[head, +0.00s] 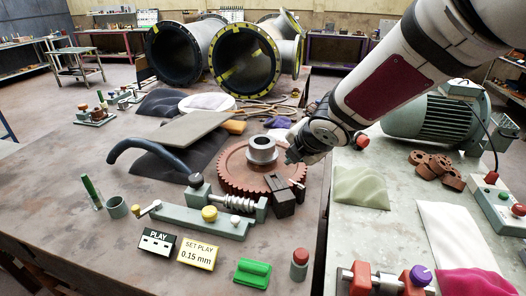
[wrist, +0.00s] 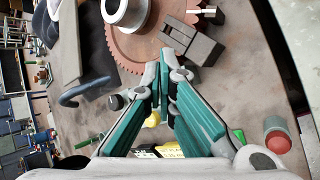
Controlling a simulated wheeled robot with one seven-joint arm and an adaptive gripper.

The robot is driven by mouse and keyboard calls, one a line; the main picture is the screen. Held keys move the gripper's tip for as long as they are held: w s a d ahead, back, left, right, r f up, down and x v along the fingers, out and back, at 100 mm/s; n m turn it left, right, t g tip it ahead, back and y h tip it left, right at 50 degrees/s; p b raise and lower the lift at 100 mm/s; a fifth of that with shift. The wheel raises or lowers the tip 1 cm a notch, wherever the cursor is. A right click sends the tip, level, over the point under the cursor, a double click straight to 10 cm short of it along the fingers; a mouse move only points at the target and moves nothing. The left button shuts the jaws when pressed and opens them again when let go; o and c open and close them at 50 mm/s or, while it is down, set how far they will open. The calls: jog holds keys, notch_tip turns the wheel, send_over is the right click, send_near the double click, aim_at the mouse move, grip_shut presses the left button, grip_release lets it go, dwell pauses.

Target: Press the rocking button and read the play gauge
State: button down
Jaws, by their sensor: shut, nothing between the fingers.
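The play gauge (head: 158,243) is a black block marked PLAY; its window shows pale blank panels and no readable figure. A yellow sign (head: 198,253) beside it reads SET PLAY 0.15 mm. A grey-green worm fixture (head: 190,221) carries a yellow knob (head: 209,214), which may be the rocking button; I cannot tell for sure. It also shows in the wrist view (wrist: 152,119). A large brown gear (head: 235,170) lies behind the worm. My gripper (head: 294,158) is shut and empty above the gear's right side; its teal fingers meet in the wrist view (wrist: 164,68).
A dark block (head: 283,197) stands at the gear's right edge. A red-capped cylinder (head: 300,262) and a green block (head: 252,271) stand near the front. A cup (head: 117,208) is at left, large pipes (head: 245,62) behind. A green motor (head: 435,115) occupies the right bench.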

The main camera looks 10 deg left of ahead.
jog(key=a+f+n+g+y, duration=0.1)
jog(key=a+f+n+y, duration=0.2)
jog(key=a+f+n, duration=0.4)
jog(key=n+g+y+p, duration=0.2)
jog(key=n, duration=0.1)
send_over(238, 217)
jog(key=f, duration=0.1)
jog(key=shift+a, duration=0.1)
notch_tip(238, 217, down, 7)
jog(key=b, duration=0.4)
jog(key=shift+w+f+b, duration=0.1)
jog(key=shift+f+b, duration=0.1)
jog(key=shift+b, duration=0.2)
jog(key=shift+f+b, duration=0.6)
jog(key=shift+f, duration=0.15)
jog(key=shift+f+b, duration=1)
jog(key=shift+b, duration=0.2)
dwell(0.8)
jog(key=shift+r, duration=0.15)
dwell(0.3)
jog(key=shift+r+p, duration=0.55)
jog(key=shift+r, duration=0.35)
